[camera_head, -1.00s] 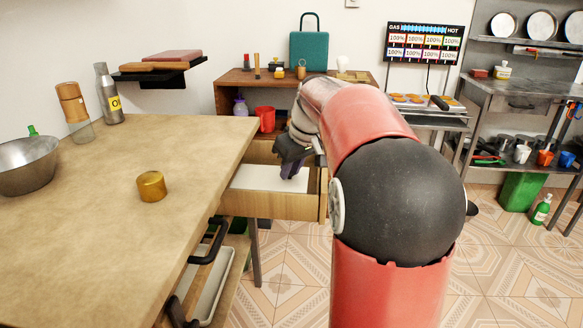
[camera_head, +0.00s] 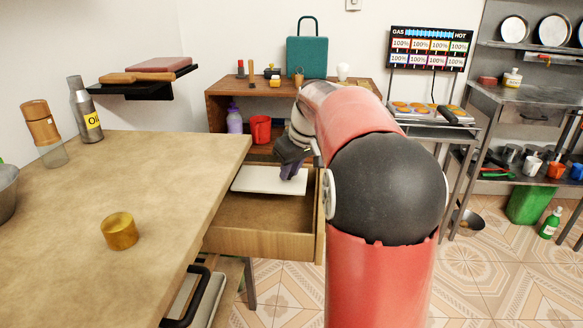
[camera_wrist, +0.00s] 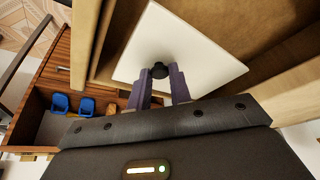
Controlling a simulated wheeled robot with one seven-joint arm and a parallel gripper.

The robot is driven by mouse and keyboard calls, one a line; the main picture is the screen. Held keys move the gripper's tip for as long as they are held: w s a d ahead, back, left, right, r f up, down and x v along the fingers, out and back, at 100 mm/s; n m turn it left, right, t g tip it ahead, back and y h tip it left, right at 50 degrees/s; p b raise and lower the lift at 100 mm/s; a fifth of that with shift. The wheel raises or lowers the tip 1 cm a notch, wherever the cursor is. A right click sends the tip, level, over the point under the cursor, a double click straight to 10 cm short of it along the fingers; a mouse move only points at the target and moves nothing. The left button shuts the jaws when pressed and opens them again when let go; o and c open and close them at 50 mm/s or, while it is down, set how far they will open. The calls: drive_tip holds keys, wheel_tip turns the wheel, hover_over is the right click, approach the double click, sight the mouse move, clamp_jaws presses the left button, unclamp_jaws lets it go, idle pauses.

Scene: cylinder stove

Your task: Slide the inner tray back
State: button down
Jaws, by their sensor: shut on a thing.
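The inner tray (camera_head: 258,180) is a flat white panel inside an open wooden drawer (camera_head: 258,243). It lies at the far end of the drawer, with bare drawer floor in front of it. In the wrist view the tray (camera_wrist: 195,55) has a small dark knob (camera_wrist: 159,69). My gripper (camera_head: 291,169) is over the tray's right part. The wrist view shows the purple fingers of my gripper (camera_wrist: 162,80) shut on the knob. My arm hides part of the drawer's right side in the head view.
A wooden counter (camera_head: 150,190) with a gold cylinder (camera_head: 119,231) is left of the drawer. A low wooden shelf (camera_head: 225,103) with a red cup (camera_head: 260,129) stands behind. A griddle (camera_head: 415,110) is at the back right.

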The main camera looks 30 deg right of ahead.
drive_tip(key=shift+w+d+r, duration=0.1)
drive_tip(key=shift+d, duration=0.1)
drive_tip(key=c, duration=1.3)
unclamp_jaws()
drive_tip(key=v, duration=0.7)
drive_tip(key=shift+r, duration=0.3)
drive_tip(key=shift+s+a, duration=0.1)
drive_tip(key=shift+s, duration=0.15)
drive_tip(key=s+a+f+m+h, duration=0.1)
drive_tip(key=s+a+f, duration=0.1)
drive_tip(key=s+a, duration=1)
drive_tip(key=shift+m+t, duration=0.6)
drive_tip(key=s+a+f, duration=0.2)
drive_tip(key=s+f, duration=0.1)
drive_tip(key=s, duration=0.1)
drive_tip(key=s+a+f, duration=0.1)
drive_tip(key=s+f, duration=0.2)
drive_tip(key=s, duration=0.1)
drive_tip(key=s+a+f, duration=0.2)
drive_tip(key=s+f, duration=0.2)
drive_tip(key=shift+s+a, duration=0.3)
drive_tip(key=shift+s, duration=0.1)
